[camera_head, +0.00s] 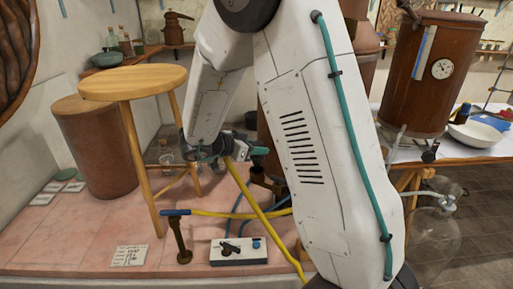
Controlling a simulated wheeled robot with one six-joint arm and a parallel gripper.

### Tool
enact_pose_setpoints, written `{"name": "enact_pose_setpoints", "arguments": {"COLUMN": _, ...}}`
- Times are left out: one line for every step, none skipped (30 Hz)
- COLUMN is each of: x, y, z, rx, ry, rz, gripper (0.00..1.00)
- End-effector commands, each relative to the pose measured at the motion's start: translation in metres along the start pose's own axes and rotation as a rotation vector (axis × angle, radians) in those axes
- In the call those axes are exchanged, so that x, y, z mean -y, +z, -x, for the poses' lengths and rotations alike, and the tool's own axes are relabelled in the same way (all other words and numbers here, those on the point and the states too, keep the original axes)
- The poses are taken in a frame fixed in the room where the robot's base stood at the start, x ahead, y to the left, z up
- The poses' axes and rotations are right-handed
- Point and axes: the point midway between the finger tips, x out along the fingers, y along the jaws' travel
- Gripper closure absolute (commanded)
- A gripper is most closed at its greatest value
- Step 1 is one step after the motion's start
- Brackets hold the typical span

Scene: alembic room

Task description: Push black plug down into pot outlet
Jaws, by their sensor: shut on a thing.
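My gripper (255,150) is left of the middle of the view, at the end of my white arm, and is shut on a small dark piece, which I take for the black plug (259,161). The fingers hide most of it. Just below is a brown metal pipe end (262,180), which looks like the pot outlet. I cannot tell whether the plug touches the outlet or sits inside it. The copper pot body (271,130) behind is mostly hidden by my arm.
A round wooden stool (133,82) stands at the left, near a brown drum (93,150). A yellow hose (250,200) crosses below my gripper. A control box (238,251) and a brass stand pipe (181,242) are on the pink tiles. A glass carboy (432,240) is at the right.

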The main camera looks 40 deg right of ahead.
Motion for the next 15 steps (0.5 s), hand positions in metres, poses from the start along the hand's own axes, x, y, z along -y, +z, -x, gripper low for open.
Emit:
{"name": "enact_pose_setpoints", "arguments": {"x": 0.0, "y": 0.0001, "z": -0.0001, "rx": 0.0, "ry": 0.0, "rz": 0.0, "gripper": 0.91}}
{"name": "enact_pose_setpoints", "arguments": {"x": 0.0, "y": 0.0003, "z": -0.0002, "rx": 0.0, "ry": 0.0, "rz": 0.0, "gripper": 0.91}}
{"name": "enact_pose_setpoints", "arguments": {"x": 0.0, "y": 0.0006, "z": -0.0003, "rx": 0.0, "ry": 0.0, "rz": 0.0, "gripper": 0.91}}
{"name": "enact_pose_setpoints", "arguments": {"x": 0.0001, "y": 0.0009, "z": -0.0004, "rx": 0.0, "ry": 0.0, "rz": 0.0, "gripper": 0.91}}
{"name": "enact_pose_setpoints", "arguments": {"x": 0.0, "y": 0.0011, "z": -0.0005, "rx": 0.0, "ry": 0.0, "rz": 0.0, "gripper": 0.91}}
{"name": "enact_pose_setpoints", "arguments": {"x": 0.0001, "y": 0.0016, "z": -0.0007, "rx": 0.0, "ry": 0.0, "rz": 0.0, "gripper": 0.91}}
{"name": "enact_pose_setpoints", "arguments": {"x": 0.0001, "y": 0.0019, "z": -0.0008, "rx": 0.0, "ry": 0.0, "rz": 0.0, "gripper": 0.91}}
{"name": "enact_pose_setpoints", "arguments": {"x": 0.0001, "y": 0.0022, "z": -0.0009, "rx": 0.0, "ry": 0.0, "rz": 0.0, "gripper": 0.91}}
{"name": "enact_pose_setpoints", "arguments": {"x": 0.0001, "y": 0.0027, "z": -0.0011, "rx": 0.0, "ry": 0.0, "rz": 0.0, "gripper": 0.91}}
{"name": "enact_pose_setpoints", "arguments": {"x": 0.0001, "y": 0.003, "z": -0.0013, "rx": 0.0, "ry": 0.0, "rz": 0.0, "gripper": 0.91}}
{"name": "enact_pose_setpoints", "arguments": {"x": 0.0001, "y": 0.0033, "z": -0.0014, "rx": 0.0, "ry": 0.0, "rz": 0.0, "gripper": 0.91}}
{"name": "enact_pose_setpoints", "arguments": {"x": 0.0001, "y": 0.0038, "z": -0.0016, "rx": 0.0, "ry": 0.0, "rz": 0.0, "gripper": 0.91}}
{"name": "enact_pose_setpoints", "arguments": {"x": 0.0001, "y": 0.0041, "z": -0.0017, "rx": 0.0, "ry": 0.0, "rz": 0.0, "gripper": 0.91}}
{"name": "enact_pose_setpoints", "arguments": {"x": 0.0001, "y": 0.0045, "z": -0.0019, "rx": 0.0, "ry": 0.0, "rz": 0.0, "gripper": 0.91}}
{"name": "enact_pose_setpoints", "arguments": {"x": 0.0001, "y": 0.005, "z": -0.0021, "rx": 0.0, "ry": 0.0, "rz": 0.0, "gripper": 0.91}}
